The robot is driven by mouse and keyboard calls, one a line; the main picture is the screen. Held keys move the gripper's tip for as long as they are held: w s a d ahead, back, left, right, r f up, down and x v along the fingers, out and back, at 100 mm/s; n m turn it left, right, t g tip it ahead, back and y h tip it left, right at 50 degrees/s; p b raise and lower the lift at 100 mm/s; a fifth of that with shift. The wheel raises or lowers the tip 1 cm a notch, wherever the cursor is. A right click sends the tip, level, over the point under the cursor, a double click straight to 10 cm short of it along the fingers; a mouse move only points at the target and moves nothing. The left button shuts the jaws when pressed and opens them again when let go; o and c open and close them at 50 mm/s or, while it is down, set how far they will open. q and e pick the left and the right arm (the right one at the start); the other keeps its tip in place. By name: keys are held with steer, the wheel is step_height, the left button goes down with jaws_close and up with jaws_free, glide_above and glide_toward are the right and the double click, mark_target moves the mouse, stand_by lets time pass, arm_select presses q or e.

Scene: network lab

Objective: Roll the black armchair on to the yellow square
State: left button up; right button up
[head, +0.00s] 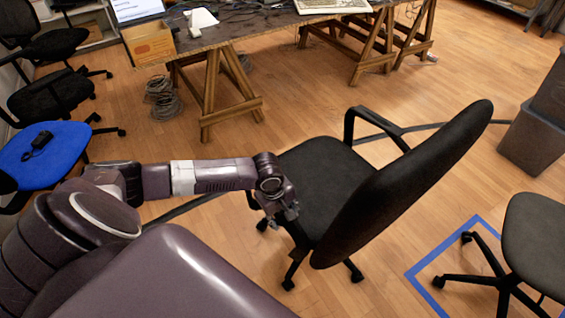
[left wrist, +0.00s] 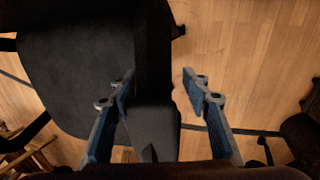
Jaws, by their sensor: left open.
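The black armchair (head: 410,190) stands in the middle of the head view, its backrest toward the right and its far armrest showing. Its dark seat (left wrist: 75,70) fills the upper left of the left wrist view. My left gripper (head: 284,208) is at the chair's near side, and its arm hides part of that side. In the left wrist view my left gripper (left wrist: 158,78) is open, with a dark chair part, perhaps the near armrest, between the blue fingers. I cannot tell if they touch it. No yellow square shows. My right gripper is not in view.
A blue floor square (head: 425,270) with another dark chair (head: 535,245) lies at the right. Grey bins (head: 533,138) stand behind it. A trestle table (head: 215,40) is at the back, with cables beneath. A blue chair (head: 45,150) and black chairs stand left.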

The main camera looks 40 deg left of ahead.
arm_select(q)
steer(key=shift+f, duration=0.1)
steer(key=shift+c, duration=0.3)
steer(key=c, duration=1)
steer(key=shift+s+f, duration=0.1)
jaws_close()
